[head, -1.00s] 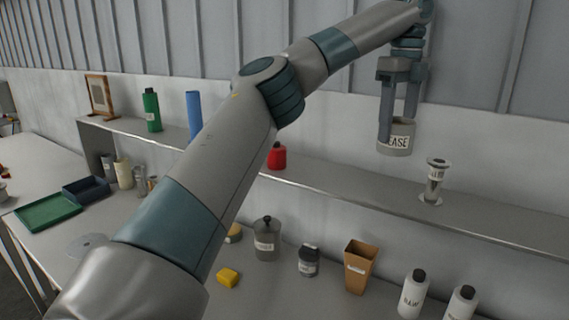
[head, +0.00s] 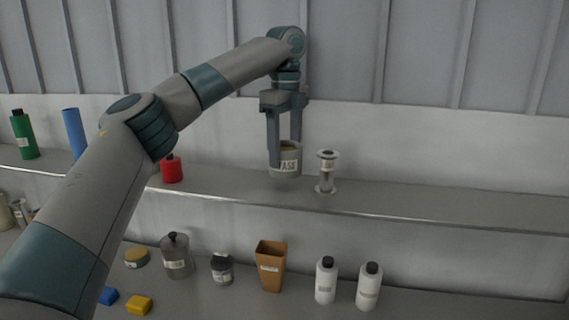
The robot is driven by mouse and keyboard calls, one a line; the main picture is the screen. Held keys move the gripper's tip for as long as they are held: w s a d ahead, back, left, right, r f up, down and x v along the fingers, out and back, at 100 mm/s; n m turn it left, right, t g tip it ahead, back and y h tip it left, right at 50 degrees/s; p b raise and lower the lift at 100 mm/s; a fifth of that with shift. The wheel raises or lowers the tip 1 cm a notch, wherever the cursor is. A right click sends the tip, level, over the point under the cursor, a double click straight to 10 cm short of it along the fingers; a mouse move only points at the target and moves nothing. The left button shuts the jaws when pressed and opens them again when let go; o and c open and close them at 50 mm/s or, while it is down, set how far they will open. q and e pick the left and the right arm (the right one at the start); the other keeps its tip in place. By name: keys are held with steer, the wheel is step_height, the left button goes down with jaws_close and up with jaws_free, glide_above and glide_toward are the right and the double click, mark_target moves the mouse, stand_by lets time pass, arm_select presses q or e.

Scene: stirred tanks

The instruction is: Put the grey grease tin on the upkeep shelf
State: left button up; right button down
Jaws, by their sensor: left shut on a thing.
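The grey grease tin (head: 287,165) with a white label is in my left gripper (head: 284,140), which comes down on it from above. The two fingers straddle the tin's wall, and part of its rim and label is hidden by a finger. The tin is upright, low over the upkeep shelf (head: 420,200) or at its surface; I cannot tell if it touches. A small metal spool-like piece (head: 326,174) stands on the shelf just right of the tin. My right gripper is not in view.
A red container (head: 171,169), a blue cylinder (head: 74,133) and a green bottle (head: 23,136) stand on the shelf to the left. Below are a grey lidded pot (head: 176,257), a dark-lidded jar (head: 221,270), a brown bin (head: 271,268) and two white bottles (head: 326,281). The shelf's right part is clear.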

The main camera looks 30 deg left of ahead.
mark_target(285, 164)
arm_select(q)
steer(key=shift+f+p, duration=0.45)
steer(key=shift+f, duration=1.45)
steer(key=o, duration=1.1)
steer(key=shift+f, duration=0.1)
